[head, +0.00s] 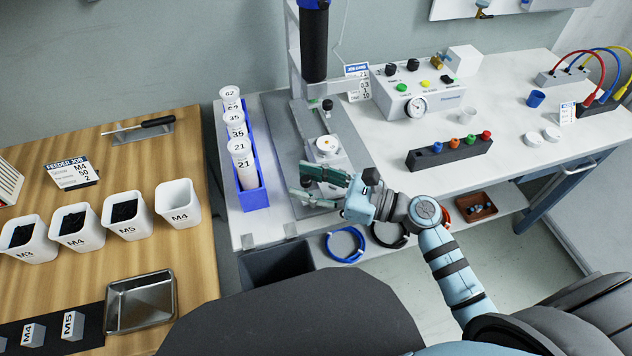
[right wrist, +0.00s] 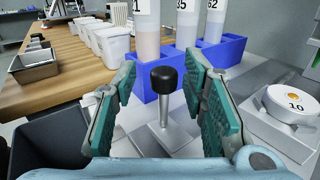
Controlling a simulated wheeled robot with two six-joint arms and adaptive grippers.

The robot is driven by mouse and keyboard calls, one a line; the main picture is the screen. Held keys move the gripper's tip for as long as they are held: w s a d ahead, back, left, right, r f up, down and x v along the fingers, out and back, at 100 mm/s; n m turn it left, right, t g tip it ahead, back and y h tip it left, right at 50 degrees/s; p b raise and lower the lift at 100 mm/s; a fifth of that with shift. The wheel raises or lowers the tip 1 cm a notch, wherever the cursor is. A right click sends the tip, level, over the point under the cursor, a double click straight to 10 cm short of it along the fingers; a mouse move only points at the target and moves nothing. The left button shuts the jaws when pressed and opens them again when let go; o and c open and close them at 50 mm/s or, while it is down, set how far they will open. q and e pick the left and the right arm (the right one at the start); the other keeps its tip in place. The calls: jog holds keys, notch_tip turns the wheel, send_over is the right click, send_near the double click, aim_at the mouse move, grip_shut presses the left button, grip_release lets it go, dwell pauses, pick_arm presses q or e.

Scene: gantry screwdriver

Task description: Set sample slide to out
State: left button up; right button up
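My right gripper (head: 318,185) is open at the front of the grey slide fixture (head: 293,143). In the right wrist view, its two teal-padded fingers (right wrist: 168,105) stand on either side of an upright handle with a black knob (right wrist: 164,77) on a metal post. The knob is in the gap, with visible space to both fingers. In the head view the fingers largely hide the handle. My left gripper is not in view.
A blue rack (head: 254,193) with several numbered white-capped tubes stands left of the fixture. A black cylinder (head: 314,45) hangs above it. A control box (head: 418,92) and a dark block with coloured knobs (head: 449,153) are to the right. A dark bin (head: 277,264) is below the bench edge.

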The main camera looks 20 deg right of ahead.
jog(key=v, duration=1.1)
jog(key=shift+s+d, duration=0.3)
